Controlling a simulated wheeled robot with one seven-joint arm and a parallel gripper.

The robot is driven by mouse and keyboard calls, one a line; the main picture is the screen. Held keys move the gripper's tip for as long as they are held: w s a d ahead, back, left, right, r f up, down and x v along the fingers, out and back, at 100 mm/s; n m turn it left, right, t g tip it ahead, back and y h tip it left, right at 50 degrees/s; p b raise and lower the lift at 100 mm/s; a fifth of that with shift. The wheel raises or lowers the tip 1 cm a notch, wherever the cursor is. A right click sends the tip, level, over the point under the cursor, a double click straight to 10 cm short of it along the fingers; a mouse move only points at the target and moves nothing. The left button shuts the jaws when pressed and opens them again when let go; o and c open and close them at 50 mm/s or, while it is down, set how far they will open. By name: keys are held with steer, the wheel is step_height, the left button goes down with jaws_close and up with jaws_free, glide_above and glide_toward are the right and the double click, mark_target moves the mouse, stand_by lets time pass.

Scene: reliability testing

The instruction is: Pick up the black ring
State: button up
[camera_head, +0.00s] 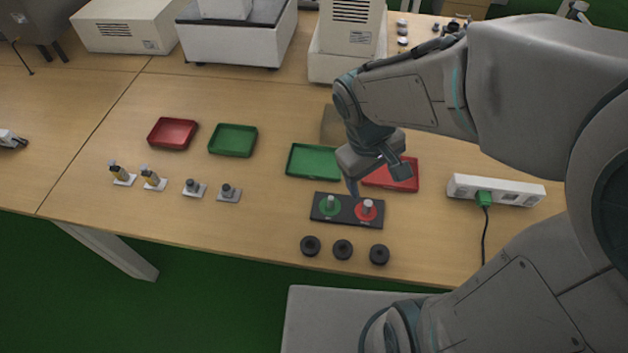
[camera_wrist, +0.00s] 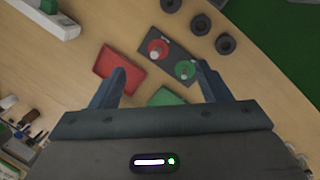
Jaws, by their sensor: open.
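Three black rings lie in a row on the table near its front edge: a left one (camera_head: 310,246), a middle one (camera_head: 343,250) and a right one (camera_head: 379,255). In the wrist view they show at the top as a right ring (camera_wrist: 226,44), a middle ring (camera_wrist: 200,24) and a left ring (camera_wrist: 171,4). My gripper (camera_head: 370,190) is open and empty above the table, behind the rings. In the wrist view its two fingers (camera_wrist: 158,80) are spread wide, with the rings beyond them. No ring is between the fingers.
A black plate (camera_head: 346,222) with a green and a red round base, each with a pin, lies behind the rings. Green (camera_head: 314,175) and red (camera_head: 408,185) trays stand behind it. A power strip (camera_head: 515,191) is at right.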

steer(key=a+f+n+h+p, duration=0.1)
steer(key=a+f+n+h, duration=0.1)
steer(key=a+f+n, duration=0.65)
steer(key=n+p, duration=0.2)
steer(key=n, duration=0.1)
glide_above(308, 248)
steer(key=a, duration=0.2)
steer(key=shift+g, duration=0.3)
steer(key=f, duration=1.2)
steer(key=shift+d+f, duration=0.25)
steer(key=shift+f, duration=0.1)
steer(key=shift+p+x, duration=0.35)
steer(key=shift+x, duration=2.2)
steer(key=shift+a, duration=0.15)
steer(key=c, duration=1.1)
